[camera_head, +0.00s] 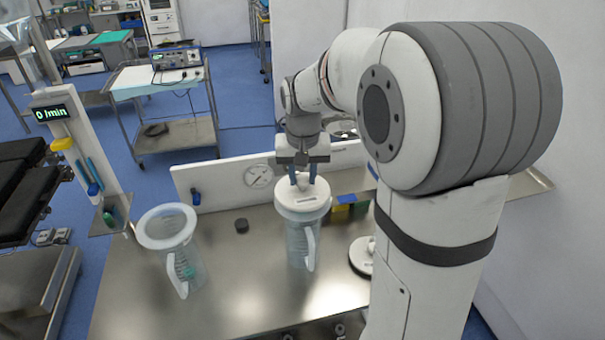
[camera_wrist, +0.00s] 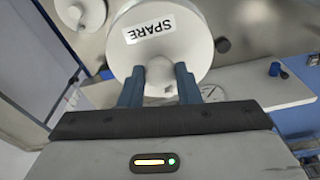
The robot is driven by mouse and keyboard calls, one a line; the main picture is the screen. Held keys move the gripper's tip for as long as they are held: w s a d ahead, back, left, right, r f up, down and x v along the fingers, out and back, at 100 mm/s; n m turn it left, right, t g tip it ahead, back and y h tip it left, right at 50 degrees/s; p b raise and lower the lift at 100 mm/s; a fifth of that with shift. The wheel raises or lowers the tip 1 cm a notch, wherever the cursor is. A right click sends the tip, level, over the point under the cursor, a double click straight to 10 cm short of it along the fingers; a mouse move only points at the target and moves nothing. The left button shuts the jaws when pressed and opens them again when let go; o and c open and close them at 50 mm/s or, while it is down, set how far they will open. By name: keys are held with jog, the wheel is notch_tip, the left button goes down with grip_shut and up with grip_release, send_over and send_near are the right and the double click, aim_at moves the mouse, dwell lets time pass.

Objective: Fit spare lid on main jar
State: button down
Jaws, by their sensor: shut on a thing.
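A white round lid (camera_head: 302,196) is at the top of the right-hand clear jar (camera_head: 300,245), which has a handle. In the wrist view the lid (camera_wrist: 188,52) bears a label reading SPARE, seen upside down. My gripper (camera_head: 306,180) is above it, its blue fingers shut on the lid's knob (camera_wrist: 160,74). The lid lines up with the jar's mouth; I cannot tell whether it is seated or just above the rim. A second clear jar (camera_head: 185,262) stands open to the left with a wide white rim. No label is readable on either jar.
Another white lid (camera_head: 360,258) lies on the steel table (camera_head: 235,300) at the right, partly behind my arm. A dark puck (camera_head: 241,226) lies between the jars. A low white panel (camera_head: 225,180) runs along the back. Coloured blocks (camera_head: 343,207) are right of the jar.

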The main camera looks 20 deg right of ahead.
aim_at(302, 182)
jog(key=shift+f+b, duration=0.65)
jog(key=shift+f, duration=0.25)
jog(key=c, duration=1)
grip_release()
jog(key=r, duration=0.5)
jog(key=s+r, duration=0.1)
jog(key=r, duration=0.1)
jog(key=shift+a+r+b, duration=0.15)
jog(key=shift+r+b, duration=0.25)
